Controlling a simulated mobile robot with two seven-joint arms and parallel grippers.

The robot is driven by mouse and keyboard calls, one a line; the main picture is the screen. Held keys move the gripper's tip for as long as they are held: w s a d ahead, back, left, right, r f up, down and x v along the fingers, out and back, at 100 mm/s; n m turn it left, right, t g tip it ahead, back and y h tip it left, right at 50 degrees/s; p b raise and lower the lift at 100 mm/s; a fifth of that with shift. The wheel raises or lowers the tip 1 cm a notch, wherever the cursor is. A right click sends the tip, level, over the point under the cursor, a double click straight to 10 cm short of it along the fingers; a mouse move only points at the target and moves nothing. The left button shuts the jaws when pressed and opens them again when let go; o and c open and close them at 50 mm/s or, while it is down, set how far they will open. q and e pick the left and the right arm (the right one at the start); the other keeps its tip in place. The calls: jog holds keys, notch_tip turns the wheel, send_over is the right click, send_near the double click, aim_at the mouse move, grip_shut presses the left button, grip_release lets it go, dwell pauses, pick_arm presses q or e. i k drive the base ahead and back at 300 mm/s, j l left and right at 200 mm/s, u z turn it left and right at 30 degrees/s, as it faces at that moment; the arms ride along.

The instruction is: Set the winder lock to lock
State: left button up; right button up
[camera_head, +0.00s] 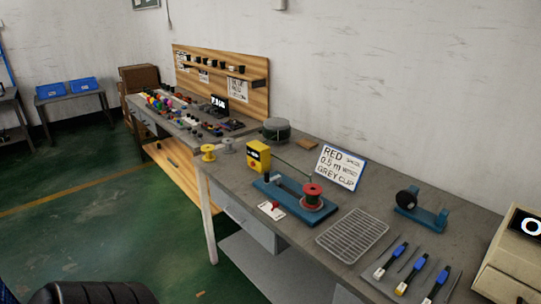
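The winder appears to be the long blue base (275,193) on the grey bench, with a red spool (312,190) standing at its right end. A dark upright part (267,177) stands near its left end. A small white plate with a red part (271,209) lies at the base's front edge. I cannot tell whether this is the winder lock, or which setting it shows. Neither gripper can be made out. A dark rounded part of my own body shows at the bottom left, away from the bench.
A yellow box (257,156) stands behind the blue base. A sign (340,167) reads red, 0.5 m, grey clip. A wire rack (352,235), blue-handled tools (391,260) and a second blue stand (421,214) lie to the right. Green floor in front is clear.

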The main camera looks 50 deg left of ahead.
aim_at(275, 205)
jog(key=u, duration=1.7)
jog(key=k+j+z, duration=0.1)
jog(key=j, duration=0.25)
jog(key=k+j, duration=0.2)
jog(key=j, duration=0.15)
jog(key=z, duration=0.05)
